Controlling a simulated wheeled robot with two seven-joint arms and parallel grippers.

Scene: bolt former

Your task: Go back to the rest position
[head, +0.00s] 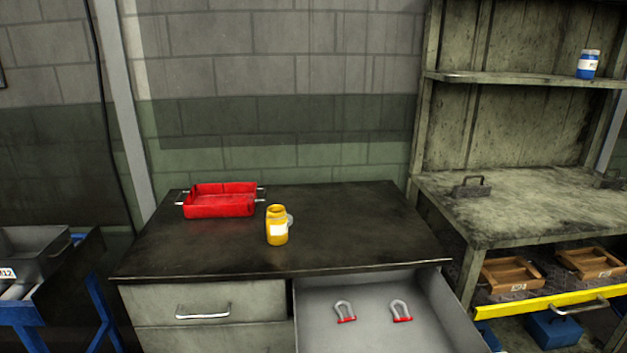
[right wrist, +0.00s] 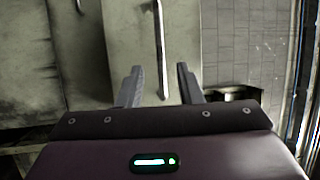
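My right gripper (right wrist: 160,84) shows in the right wrist view with its two fingers apart and nothing between them. Cabinet-like panels with a long upright handle (right wrist: 161,40) lie beyond its fingertips. Neither of my grippers shows in the head view, and my left gripper is in no view. In the head view a yellow jar (head: 277,230) stands upright on the dark worktop (head: 340,225). A red tray (head: 219,202) with side handles sits on the worktop behind it, to the left.
An open drawer (head: 372,295) holds two shackles (head: 345,311) (head: 401,310) and sticks out below the worktop. A shelf unit (head: 540,210) stands at right with a blue jar (head: 587,64), wooden trays (head: 514,272) and a yellow-fronted drawer (head: 560,300). A grey bin (head: 30,255) is at far left.

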